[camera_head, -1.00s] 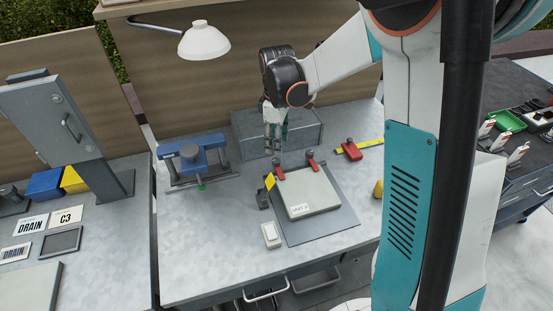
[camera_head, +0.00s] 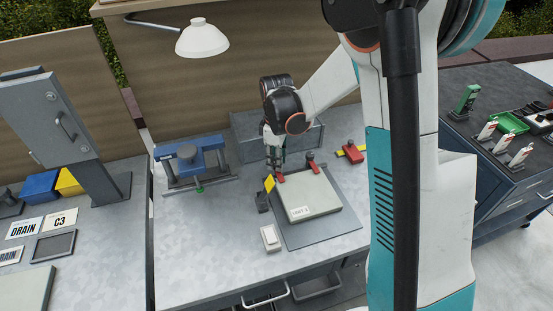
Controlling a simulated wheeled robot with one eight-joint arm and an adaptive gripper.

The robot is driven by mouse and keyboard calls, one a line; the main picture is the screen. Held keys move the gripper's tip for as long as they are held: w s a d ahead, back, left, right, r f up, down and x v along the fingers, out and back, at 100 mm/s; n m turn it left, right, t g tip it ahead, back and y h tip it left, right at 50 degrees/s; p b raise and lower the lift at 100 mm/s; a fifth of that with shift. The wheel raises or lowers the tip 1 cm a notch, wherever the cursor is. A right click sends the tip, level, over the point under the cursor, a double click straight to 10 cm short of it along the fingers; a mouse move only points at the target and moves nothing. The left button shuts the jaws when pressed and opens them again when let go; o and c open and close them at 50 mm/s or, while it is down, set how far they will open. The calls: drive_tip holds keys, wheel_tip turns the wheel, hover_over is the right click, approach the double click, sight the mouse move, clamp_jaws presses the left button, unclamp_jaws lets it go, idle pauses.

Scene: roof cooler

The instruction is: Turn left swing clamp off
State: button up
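The unit lid (camera_head: 313,203), a pale plate labelled "UNIT 2", lies on a grey mat (camera_head: 338,232) on the workbench. The left swing clamp (camera_head: 281,178), a red arm, sits at the lid's back left corner. The right swing clamp (camera_head: 313,166), also red with a dark knob, sits at its back edge. My gripper (camera_head: 276,164) points down with its fingertips right at the left clamp and covers its upper part. Whether the fingers touch or enclose the clamp's knob is too small to tell.
A grey box (camera_head: 303,140) stands behind my gripper. A blue vise-like fixture (camera_head: 190,160) stands to the left. A yellow tag (camera_head: 269,184) stands beside the left clamp. A small white box (camera_head: 270,238) lies in front. A red clamp-like piece (camera_head: 351,153) lies at the right.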

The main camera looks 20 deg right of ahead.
clamp_jaws()
drive_tip(key=shift+m, duration=0.4)
drive_tip(key=m, duration=0.2)
drive_tip(key=shift+m, duration=0.4)
drive_tip(key=m, duration=1)
drive_tip(key=shift+a, duration=0.1)
drive_tip(key=shift+m, duration=1.8)
